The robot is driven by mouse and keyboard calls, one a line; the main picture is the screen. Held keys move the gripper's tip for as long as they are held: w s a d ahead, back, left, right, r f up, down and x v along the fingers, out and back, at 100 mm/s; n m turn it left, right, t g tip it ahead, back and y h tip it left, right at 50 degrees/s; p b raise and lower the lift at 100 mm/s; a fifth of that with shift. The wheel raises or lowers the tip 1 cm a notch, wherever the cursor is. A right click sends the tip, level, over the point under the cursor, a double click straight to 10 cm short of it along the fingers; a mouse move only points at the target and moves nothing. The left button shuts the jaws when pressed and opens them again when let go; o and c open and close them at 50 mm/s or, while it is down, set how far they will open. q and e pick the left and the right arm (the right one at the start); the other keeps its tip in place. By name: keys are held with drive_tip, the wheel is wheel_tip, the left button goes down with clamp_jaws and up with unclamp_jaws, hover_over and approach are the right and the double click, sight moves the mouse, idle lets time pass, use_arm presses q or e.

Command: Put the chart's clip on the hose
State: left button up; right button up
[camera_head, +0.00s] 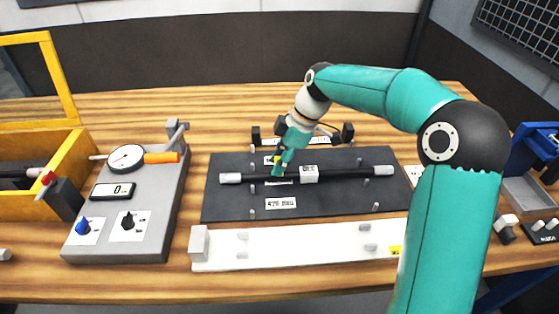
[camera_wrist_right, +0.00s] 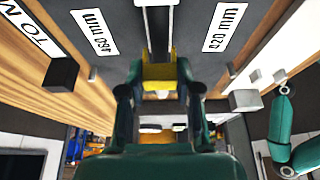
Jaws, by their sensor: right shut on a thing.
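The hose (camera_head: 345,173) is a straight black tube with pale ends and a white band, lying across the dark mat (camera_head: 225,205). My right gripper (camera_head: 276,172) reaches down over the hose, left of its middle. In the right wrist view, a yellow piece (camera_wrist_right: 159,72), which looks like a clip, is between the teal fingers of my right gripper, shut on it. A black strip runs up from the piece there. Whether it touches or sits around the hose is hidden by the fingers. I cannot make out a chart for certain.
Black blocks, one at the right (camera_head: 347,132), stand behind the mat, and small pegs rise from it. A white strip (camera_head: 300,250) lies in front. A grey gauge unit (camera_head: 150,215) and yellow crate (camera_head: 62,160) are left. A blue bin (camera_head: 538,148) is right.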

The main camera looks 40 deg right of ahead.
drive_tip(key=shift+f+b, duration=1.05)
drive_tip(key=shift+f, duration=0.25)
idle(0.4)
drive_tip(key=o, duration=0.8)
drive_tip(key=shift+o, duration=0.2)
drive_tip(key=shift+r, duration=0.1)
drive_tip(key=shift+r+p, duration=2.7)
drive_tip(key=shift+r, duration=0.8)
